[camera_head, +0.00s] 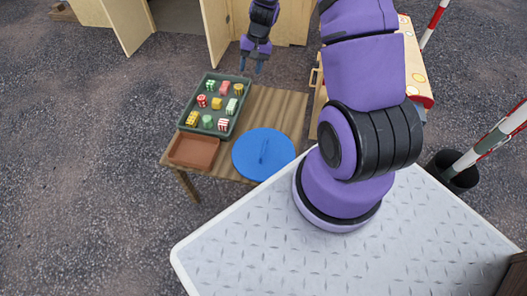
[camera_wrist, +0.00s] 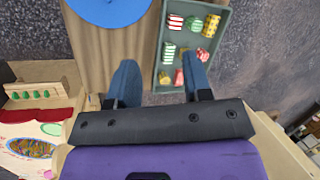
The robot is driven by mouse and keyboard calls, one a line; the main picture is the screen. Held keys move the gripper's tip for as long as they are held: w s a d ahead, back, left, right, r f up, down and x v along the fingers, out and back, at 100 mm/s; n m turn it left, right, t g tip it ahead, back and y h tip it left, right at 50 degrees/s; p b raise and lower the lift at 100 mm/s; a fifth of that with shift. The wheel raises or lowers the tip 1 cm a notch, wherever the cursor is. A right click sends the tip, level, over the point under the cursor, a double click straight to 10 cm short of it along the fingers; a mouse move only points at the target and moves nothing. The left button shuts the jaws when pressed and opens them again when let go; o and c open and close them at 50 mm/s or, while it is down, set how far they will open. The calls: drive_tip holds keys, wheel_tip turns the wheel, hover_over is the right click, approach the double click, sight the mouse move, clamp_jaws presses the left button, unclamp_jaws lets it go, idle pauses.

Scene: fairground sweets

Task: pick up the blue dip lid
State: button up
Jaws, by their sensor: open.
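The blue dip lid (camera_head: 258,160) is a round disc with a raised handle on top. It lies flat on the front right part of the small wooden table (camera_head: 283,105) in the head view, and its edge shows at the top of the wrist view (camera_wrist: 112,8). My gripper (camera_head: 251,68) is above the far side of the table, away from the lid. In the wrist view its two blue fingers (camera_wrist: 162,80) are apart with nothing between them, over the wooden table top and the tray edge.
A green tray (camera_head: 184,121) with several striped and dotted sweets stands at the table's left. A brown empty tray (camera_head: 194,151) sits in front of it. Wooden panels (camera_head: 216,30) stand behind the table. A dark bin (camera_head: 452,172) and striped poles are at right.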

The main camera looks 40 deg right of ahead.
drive_tip(key=s+d+f+m+g+y, duration=0.1)
drive_tip(key=s+f, duration=0.1)
drive_tip(key=f, duration=0.7)
drive_tip(key=s+d+f+m, duration=0.1)
drive_tip(key=s+d+f, duration=0.1)
drive_tip(key=f, duration=0.7)
drive_tip(key=m, duration=0.2)
approach(264, 145)
drive_tip(key=x, duration=0.5)
drive_tip(key=shift+w+d+f, duration=0.1)
drive_tip(key=shift+x, duration=2.95)
clamp_jaws()
